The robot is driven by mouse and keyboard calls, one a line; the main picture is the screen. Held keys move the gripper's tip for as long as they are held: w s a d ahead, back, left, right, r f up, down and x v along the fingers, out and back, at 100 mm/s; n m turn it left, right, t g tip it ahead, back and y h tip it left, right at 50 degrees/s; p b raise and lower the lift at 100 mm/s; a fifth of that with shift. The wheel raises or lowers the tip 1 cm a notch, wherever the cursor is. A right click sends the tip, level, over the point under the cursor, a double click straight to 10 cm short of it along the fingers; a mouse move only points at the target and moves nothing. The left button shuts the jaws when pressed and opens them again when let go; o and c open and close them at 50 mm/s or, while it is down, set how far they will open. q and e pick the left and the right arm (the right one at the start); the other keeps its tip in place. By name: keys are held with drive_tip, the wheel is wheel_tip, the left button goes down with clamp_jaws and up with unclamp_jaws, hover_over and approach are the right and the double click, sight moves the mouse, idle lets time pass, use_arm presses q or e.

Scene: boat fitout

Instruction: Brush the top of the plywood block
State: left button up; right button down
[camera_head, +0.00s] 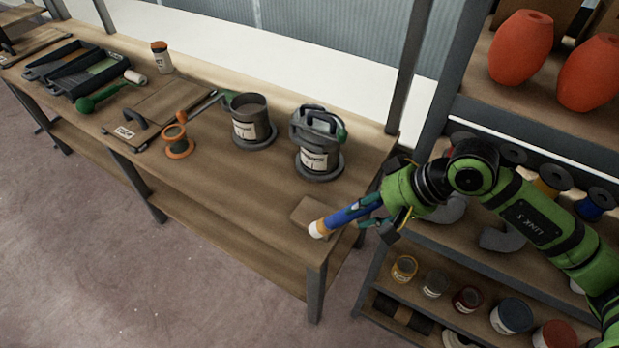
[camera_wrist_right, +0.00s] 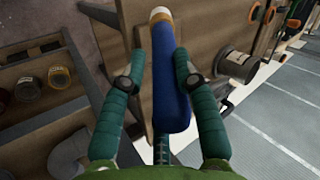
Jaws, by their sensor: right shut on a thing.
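The plywood block (camera_head: 308,210) is a flat, light-brown piece near the right front corner of the workbench. My right gripper (camera_head: 376,212) is just off the bench's right end, shut on the blue handle of a brush (camera_head: 345,216). The brush points left, with its pale tip and orange band over the block's front right part. I cannot tell whether the tip touches the block. In the right wrist view the blue handle (camera_wrist_right: 170,88) lies between the two green fingers, pale tip pointing away. My left gripper is not in view.
On the workbench (camera_head: 235,205) stand a lidded can (camera_head: 316,158) behind the block and an open can (camera_head: 250,130) farther left. An orange-based tool (camera_head: 178,140) and paint trays (camera_head: 85,68) lie farther left. A shelf (camera_head: 440,285) with small pots stands at right.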

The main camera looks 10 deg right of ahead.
wheel_tip(320, 180, up, 4)
drive_tip(key=shift+d+f+p, duration=0.1)
drive_tip(key=shift+f+p, duration=0.15)
drive_tip(key=shift+p, duration=0.15)
drive_tip(key=shift+r, duration=0.6)
